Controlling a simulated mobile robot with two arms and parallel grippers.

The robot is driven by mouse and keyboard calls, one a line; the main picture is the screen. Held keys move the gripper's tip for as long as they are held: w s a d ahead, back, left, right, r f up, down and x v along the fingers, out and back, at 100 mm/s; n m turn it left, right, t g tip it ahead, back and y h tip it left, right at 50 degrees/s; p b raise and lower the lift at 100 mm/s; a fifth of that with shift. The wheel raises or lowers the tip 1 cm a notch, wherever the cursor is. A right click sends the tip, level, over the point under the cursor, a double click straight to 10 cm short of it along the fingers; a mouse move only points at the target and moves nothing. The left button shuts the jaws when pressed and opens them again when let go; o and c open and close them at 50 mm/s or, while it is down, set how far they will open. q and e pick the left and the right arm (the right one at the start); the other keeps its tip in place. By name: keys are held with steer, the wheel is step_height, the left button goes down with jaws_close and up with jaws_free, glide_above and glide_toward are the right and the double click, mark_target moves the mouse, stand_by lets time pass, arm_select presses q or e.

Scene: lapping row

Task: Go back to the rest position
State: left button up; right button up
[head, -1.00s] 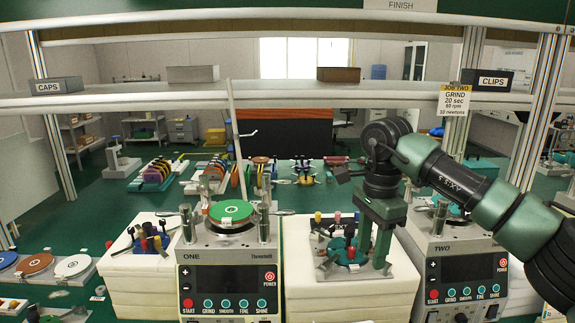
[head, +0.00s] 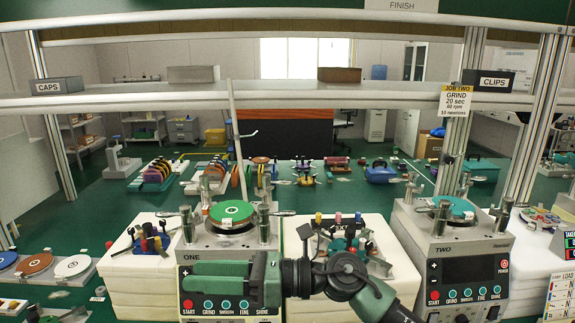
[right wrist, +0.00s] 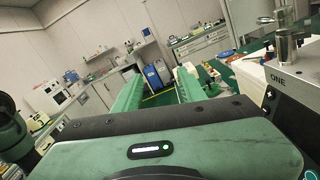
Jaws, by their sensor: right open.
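My right gripper (head: 190,286) is low in front of the machine marked ONE (head: 196,253), its fingers pointing left across the panel and covering part of it. In the right wrist view its two green fingers (right wrist: 158,88) stand apart with nothing between them. My right arm comes in from the bottom right. My left gripper is not in the head view.
Machine TWO (head: 480,249) stands at the right with a teal disc on top. White blocks carry fixtures with coloured knobs (head: 338,219). A green disc (head: 231,211) lies on ONE. An overhead shelf (head: 290,100) spans the bench. Coloured discs (head: 72,266) sit at the left.

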steer(key=w+d+m+t+h, duration=0.25)
steer(key=d+m+t, duration=0.35)
steer(key=m+t, duration=0.5)
steer(key=w+d+m+t+h, duration=0.2)
steer(key=w+d+m+t, duration=0.4)
steer(key=m, duration=0.9)
steer(key=s+d+f+m+g+h, duration=0.1)
steer(key=s+d+f+m+h, duration=0.2)
steer(key=d+f+m+h, duration=0.45)
steer(key=s+d+f+m+g+h, duration=0.1)
steer(key=s+d+f+m+h, duration=0.3)
steer(key=d+f+m, duration=0.55)
steer(key=s+d+f+m+g+h, duration=0.1)
steer(key=s+d+f+m+g, duration=0.2)
steer(key=s+f+g, duration=0.7)
steer(key=s+d+f+m+g+h, duration=0.1)
steer(key=s+d+f+m, duration=0.15)
steer(key=s+f, duration=0.85)
steer(key=s+f+g, duration=0.1)
steer(key=s+f, duration=0.2)
steer(key=f, duration=0.8)
steer(key=s+f, duration=0.3)
steer(key=f, duration=0.9)
steer(key=s+d+f+g, duration=0.1)
steer(key=s+d+f, duration=0.1)
steer(key=s+f, duration=1.3)
steer(key=shift+s+d+f+g, duration=0.2)
steer(key=shift+s+d+g, duration=0.1)
steer(key=shift+s, duration=0.65)
